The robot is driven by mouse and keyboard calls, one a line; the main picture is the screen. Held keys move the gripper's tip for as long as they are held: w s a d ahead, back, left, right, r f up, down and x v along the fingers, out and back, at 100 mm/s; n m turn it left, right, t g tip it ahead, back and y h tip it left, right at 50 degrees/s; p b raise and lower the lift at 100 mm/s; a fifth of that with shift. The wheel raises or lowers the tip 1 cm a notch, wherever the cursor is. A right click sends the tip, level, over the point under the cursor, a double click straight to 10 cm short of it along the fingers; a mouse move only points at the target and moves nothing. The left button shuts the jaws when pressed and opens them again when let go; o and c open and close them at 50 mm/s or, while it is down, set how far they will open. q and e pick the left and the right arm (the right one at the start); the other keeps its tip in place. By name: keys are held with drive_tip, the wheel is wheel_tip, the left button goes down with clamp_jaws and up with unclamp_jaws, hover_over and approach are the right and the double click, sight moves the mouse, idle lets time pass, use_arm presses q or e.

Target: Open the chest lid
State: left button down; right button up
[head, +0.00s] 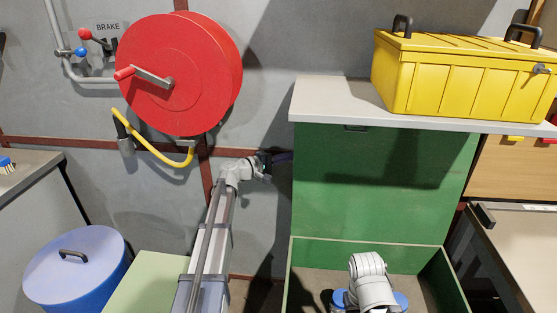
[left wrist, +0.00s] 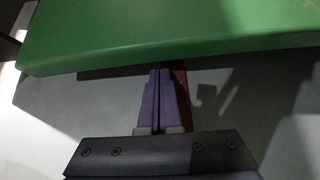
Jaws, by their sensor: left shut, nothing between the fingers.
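The green chest (head: 363,242) is at the lower middle right of the head view, with its interior showing from above. Its green lid (head: 385,190) stands raised, near upright, behind the opening, with a small dark catch (head: 355,127) near its top. My left gripper (head: 284,156) is shut and empty beside the lid's left edge. In the left wrist view, the purple fingers (left wrist: 160,85) are together and point at the edge of the green lid (left wrist: 170,35). I cannot tell whether they touch it.
A yellow toolbox (head: 460,80) stands on a pale shelf (head: 330,100) above the lid. A red reel (head: 200,75) and a yellow hose (head: 150,148) are on the wall to the left. A blue lidded drum (head: 75,262) stands lower left. A workbench (head: 520,235) is at right.

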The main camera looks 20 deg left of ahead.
use_arm(q)
drive_tip(key=shift+s+d+r, duration=0.1)
drive_tip(key=shift+s+d, duration=0.05)
drive_tip(key=shift+s, duration=0.75)
drive_tip(key=shift+s+d+r, duration=0.1)
drive_tip(key=shift+s, duration=0.75)
drive_tip(key=s+d+m+t+h+b, duration=0.1)
drive_tip(key=s+m+b, duration=0.1)
drive_tip(key=s, duration=0.7)
drive_tip(key=shift+d+b, duration=0.3)
drive_tip(key=shift+d, duration=0.1)
drive_tip(key=w+r+p, duration=0.1)
drive_tip(key=w, duration=0.3)
drive_tip(key=b+v, duration=0.1)
drive_tip(key=v, duration=0.9)
drive_tip(key=shift+a+f+b, duration=0.3)
drive_tip(key=shift+a, duration=0.05)
